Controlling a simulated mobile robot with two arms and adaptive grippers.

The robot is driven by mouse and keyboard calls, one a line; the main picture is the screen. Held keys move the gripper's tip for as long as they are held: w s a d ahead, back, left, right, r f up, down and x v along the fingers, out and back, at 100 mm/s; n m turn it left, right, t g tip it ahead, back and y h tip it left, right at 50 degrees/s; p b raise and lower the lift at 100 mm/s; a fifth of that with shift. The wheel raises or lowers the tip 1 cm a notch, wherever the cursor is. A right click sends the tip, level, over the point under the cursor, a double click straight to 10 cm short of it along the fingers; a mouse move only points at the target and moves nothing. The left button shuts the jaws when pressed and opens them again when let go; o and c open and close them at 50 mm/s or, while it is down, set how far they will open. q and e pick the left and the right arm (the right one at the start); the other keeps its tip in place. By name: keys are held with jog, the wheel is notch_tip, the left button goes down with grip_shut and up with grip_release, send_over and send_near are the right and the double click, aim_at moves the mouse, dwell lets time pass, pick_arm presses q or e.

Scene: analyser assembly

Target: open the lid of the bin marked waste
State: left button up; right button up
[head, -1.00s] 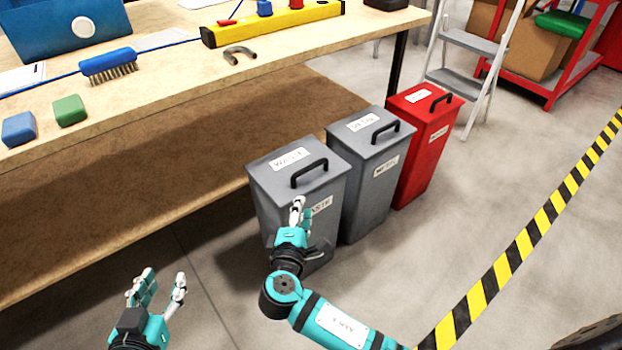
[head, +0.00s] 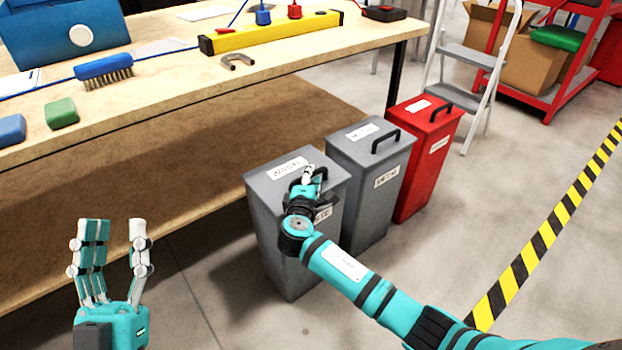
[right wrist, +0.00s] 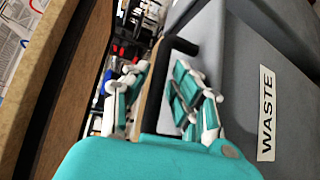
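The grey bin marked waste (head: 285,245) stands nearest on the floor, with its lid (head: 268,178) down. The word WASTE on its label (right wrist: 266,113) is readable in the right wrist view. My right gripper (head: 308,174) is at the lid's black handle, which it mostly hides in the head view. In the right wrist view, the handle (right wrist: 157,85) passes between the fingers of the right gripper (right wrist: 160,98). These fingers are apart, with gaps beside the handle. My left gripper (head: 115,228) is open and empty, away from the bin at the lower left.
A second grey bin (head: 365,200) and a red bin (head: 425,170) stand close in a row behind the waste bin. A wooden workbench (head: 190,90) runs along the left. A stepladder (head: 468,55) stands behind. Floor (head: 460,250) is open on the right.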

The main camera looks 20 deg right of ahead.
jog(key=shift+w+d, duration=0.25)
jog(key=shift+w, duration=0.25)
grip_shut()
